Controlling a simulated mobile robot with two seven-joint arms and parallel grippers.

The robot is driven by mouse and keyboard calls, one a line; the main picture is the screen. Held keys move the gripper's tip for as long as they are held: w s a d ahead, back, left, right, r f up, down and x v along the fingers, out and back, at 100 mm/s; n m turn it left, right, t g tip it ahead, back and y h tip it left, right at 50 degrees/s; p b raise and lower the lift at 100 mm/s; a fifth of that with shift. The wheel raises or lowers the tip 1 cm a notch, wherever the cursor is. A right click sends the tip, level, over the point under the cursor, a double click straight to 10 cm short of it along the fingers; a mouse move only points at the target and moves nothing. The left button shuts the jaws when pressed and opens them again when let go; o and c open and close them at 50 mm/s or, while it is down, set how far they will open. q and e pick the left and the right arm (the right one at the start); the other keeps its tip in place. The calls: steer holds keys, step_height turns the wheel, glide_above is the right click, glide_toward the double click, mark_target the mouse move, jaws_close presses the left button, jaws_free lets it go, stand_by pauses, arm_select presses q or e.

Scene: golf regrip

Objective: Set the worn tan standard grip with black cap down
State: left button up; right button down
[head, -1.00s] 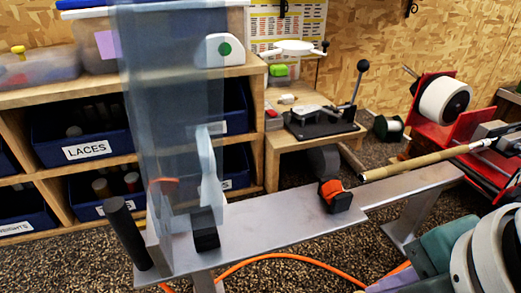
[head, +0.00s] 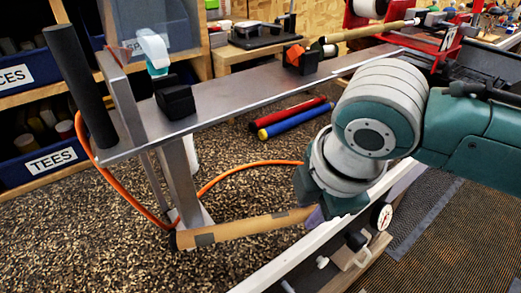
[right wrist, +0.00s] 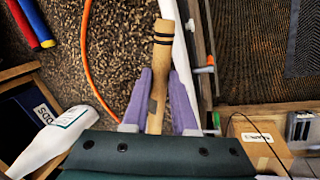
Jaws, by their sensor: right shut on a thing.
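The worn tan grip (head: 245,228) lies almost level in the head view, low over the speckled surface, with a dark cap at its left end and grey patches along it. I cannot tell whether it touches the surface. My right gripper (head: 315,216), with purple fingers, is shut on its right end. In the right wrist view the tan grip (right wrist: 161,65) points away from between the purple fingers (right wrist: 158,100), with two dark bands near its far end. My left gripper is not in view.
A metal bench (head: 225,100) with black clamps stands behind the grip. An orange hose (head: 235,170) curves across the speckled surface (head: 110,225). Red (head: 285,112) and blue (head: 295,119) grips lie beside the bench. A white edge (head: 300,252) runs along the front right. The speckled surface left of the grip is clear.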

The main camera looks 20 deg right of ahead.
mark_target(302, 231)
steer(key=shift+f, duration=1.9)
steer(key=shift+f+b, duration=0.1)
steer(key=shift+b, duration=0.25)
steer(key=c, duration=1)
jaws_free()
steer(key=p+v, duration=0.3)
steer(key=v, duration=0.9)
steer(key=s+a+m+y, duration=0.2)
steer(key=s+a+m, duration=0.2)
steer(key=s+m, duration=0.2)
steer(key=s+d+m+h, duration=0.1)
steer(key=s+d+m, duration=0.6)
steer(key=s+m, duration=0.1)
steer(key=shift+f+m+h, duration=0.3)
steer(key=shift+m, duration=0.4)
